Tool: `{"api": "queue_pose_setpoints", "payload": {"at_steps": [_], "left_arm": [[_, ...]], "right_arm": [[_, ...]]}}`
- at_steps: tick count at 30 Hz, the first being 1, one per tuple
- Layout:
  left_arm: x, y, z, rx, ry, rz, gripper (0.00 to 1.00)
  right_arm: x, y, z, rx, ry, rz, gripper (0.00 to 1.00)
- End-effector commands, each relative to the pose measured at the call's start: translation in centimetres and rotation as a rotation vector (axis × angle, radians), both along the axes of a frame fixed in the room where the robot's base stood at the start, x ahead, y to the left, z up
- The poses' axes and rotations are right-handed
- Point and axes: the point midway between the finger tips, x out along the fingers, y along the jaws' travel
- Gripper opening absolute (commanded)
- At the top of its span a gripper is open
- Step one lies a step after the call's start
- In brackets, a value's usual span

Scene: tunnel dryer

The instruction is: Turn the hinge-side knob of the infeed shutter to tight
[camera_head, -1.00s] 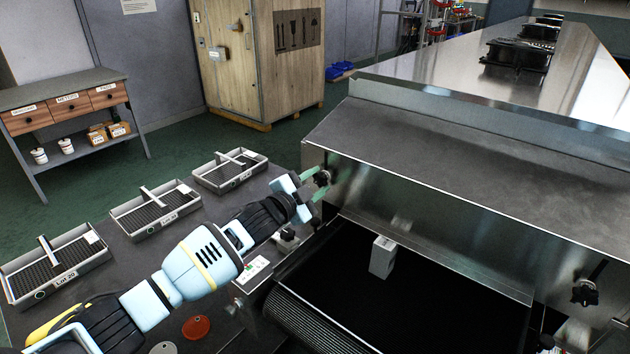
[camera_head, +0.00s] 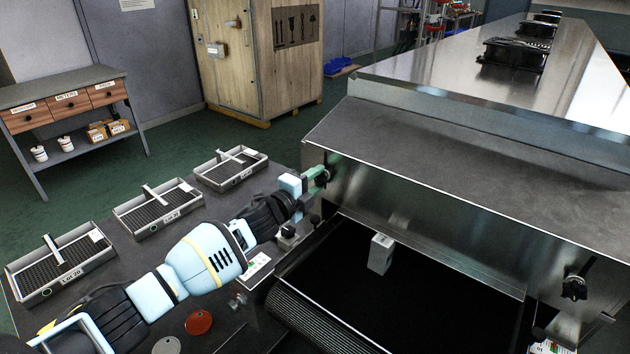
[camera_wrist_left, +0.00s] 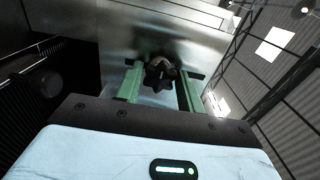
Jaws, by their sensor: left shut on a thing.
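The infeed shutter (camera_head: 430,245) is a steel panel hanging under the sloped hood, above the dark belt. A black star knob (camera_wrist_left: 160,75) is at its left end, mostly hidden by my gripper in the head view. My left gripper (camera_head: 319,178) reaches it from the left. In the left wrist view, its two green fingers (camera_wrist_left: 158,85) stand on either side of the knob, shut on it. A second black knob (camera_head: 574,288) is at the shutter's right end, with nothing touching it. I cannot tell from the pictures which end has the hinge. My right gripper is out of view.
Several mesh trays (camera_head: 60,277) lie on the grey table at left. Red (camera_head: 199,322) and grey discs lie near its front. A wooden crate cabinet (camera_head: 255,60) stands behind.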

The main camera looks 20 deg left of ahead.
Motion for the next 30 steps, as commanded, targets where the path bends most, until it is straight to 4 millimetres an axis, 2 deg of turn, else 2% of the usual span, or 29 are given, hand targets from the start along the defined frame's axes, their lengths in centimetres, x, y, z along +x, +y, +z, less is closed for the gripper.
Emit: {"api": "queue_pose_setpoints", "payload": {"at_steps": [15,16,20,30], "left_arm": [[0.00,0.06,-0.09,0.020,-0.005,0.001,0.15],[0.00,0.06,-0.09,0.020,-0.005,0.001,0.42],[0.00,0.05,-0.07,0.019,-0.006,0.001,0.59],[-0.22,0.11,-0.03,0.017,-0.005,0.000,0.59]], "right_arm": [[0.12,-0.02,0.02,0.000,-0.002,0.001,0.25],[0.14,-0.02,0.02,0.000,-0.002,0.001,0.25],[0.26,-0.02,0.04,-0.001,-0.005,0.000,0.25],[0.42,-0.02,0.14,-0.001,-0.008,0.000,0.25]]}}
